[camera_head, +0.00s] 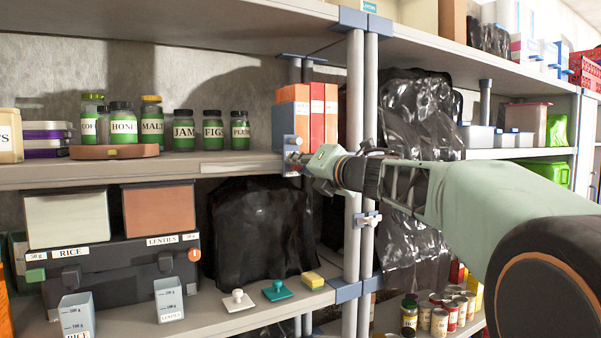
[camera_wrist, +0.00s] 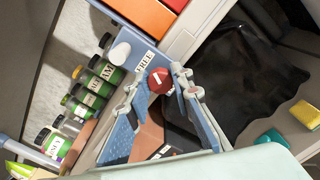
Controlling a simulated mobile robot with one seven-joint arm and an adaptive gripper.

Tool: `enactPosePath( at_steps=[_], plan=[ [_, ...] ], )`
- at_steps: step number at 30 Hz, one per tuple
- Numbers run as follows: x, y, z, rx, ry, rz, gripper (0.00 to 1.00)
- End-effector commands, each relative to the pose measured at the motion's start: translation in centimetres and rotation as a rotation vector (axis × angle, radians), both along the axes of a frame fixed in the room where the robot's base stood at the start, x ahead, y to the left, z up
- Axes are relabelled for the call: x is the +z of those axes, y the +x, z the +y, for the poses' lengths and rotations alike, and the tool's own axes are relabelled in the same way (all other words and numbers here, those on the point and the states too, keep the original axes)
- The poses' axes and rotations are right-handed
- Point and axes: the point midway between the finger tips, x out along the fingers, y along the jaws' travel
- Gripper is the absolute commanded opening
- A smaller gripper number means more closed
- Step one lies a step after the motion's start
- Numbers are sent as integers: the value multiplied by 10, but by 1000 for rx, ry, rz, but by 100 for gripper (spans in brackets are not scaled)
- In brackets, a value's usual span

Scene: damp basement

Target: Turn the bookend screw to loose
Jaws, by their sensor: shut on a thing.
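The bookend (camera_head: 289,122) is a blue-grey plate at the left end of a row of orange and red books on the upper shelf. It also shows in the wrist view (camera_wrist: 124,32). Its screw has a dark red knob (camera_wrist: 160,81) with a white mark, beside a small white label. My gripper (camera_head: 299,158) reaches in from the right at the shelf's front edge. In the wrist view its two blue-grey fingers (camera_wrist: 157,84) stand on either side of the red knob and are shut on it. The screw's shaft is hidden.
Green-labelled jars (camera_head: 184,131) stand left of the bookend, some on a round wooden tray (camera_head: 115,152). Grey posts (camera_head: 354,130) rise close to my arm. Below are storage boxes (camera_head: 120,260), a black bag (camera_head: 258,230) and a yellow sponge (camera_head: 312,280).

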Motion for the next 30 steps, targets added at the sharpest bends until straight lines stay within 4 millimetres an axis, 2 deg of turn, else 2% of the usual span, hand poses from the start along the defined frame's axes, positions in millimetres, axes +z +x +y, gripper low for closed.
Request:
enactPosePath(
  at_steps=[15,30],
  plan=[
    [-1,0,0,-1,-324,-219,0],
    [0,0,1,0,-414,-279,0]
  ],
)
